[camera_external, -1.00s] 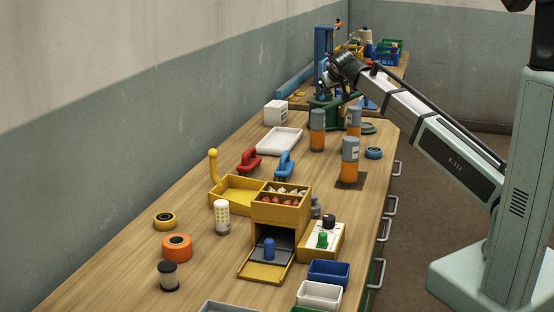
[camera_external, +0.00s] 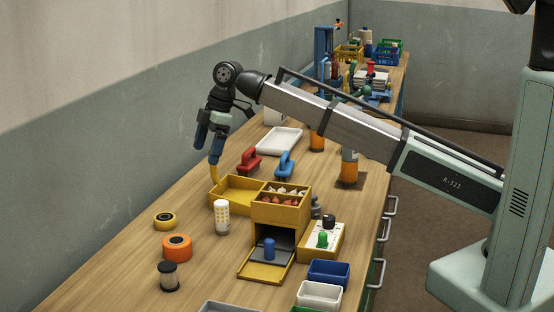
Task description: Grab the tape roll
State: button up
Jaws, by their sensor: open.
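Several roll-shaped things could be the tape roll, and I cannot tell which one is meant. A small yellow roll (camera_external: 164,221) lies flat at the left of the bench. A larger orange roll (camera_external: 177,254) with a dark core lies just in front of it. A dark-and-clear spool (camera_external: 168,276) stands in front of the orange roll. My gripper (camera_external: 207,150) points down with its blue fingers apart and empty. It is above the back left of the bench, behind these rolls, and overlaps the top of a yellow upright handle in the picture. My arm hides part of the back right.
A yellow tray (camera_external: 238,197) with the upright handle stands beside a yellow box (camera_external: 280,208). A white perforated cylinder (camera_external: 221,217) stands near the rolls. Red (camera_external: 249,161) and blue (camera_external: 284,165) handled tools lie behind. The bench (camera_external: 110,270) is clear at front left.

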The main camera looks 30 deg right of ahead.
jog(key=s+a+f+n+h, duration=0.2)
jog(key=s+a+n+h, duration=0.15)
jog(key=s+a, duration=1.3)
send_over(177, 240)
jog(key=shift+g, duration=0.3)
jog(key=f, duration=0.7)
jog(key=shift+s+d, duration=0.2)
jog(key=shift+d, duration=0.1)
jog(key=shift+w+a+f, duration=0.15)
jog(key=shift+f, duration=1.45)
jog(key=shift+w+a+f, duration=0.15)
jog(key=shift+f, duration=1.4)
jog(key=c, duration=1.1)
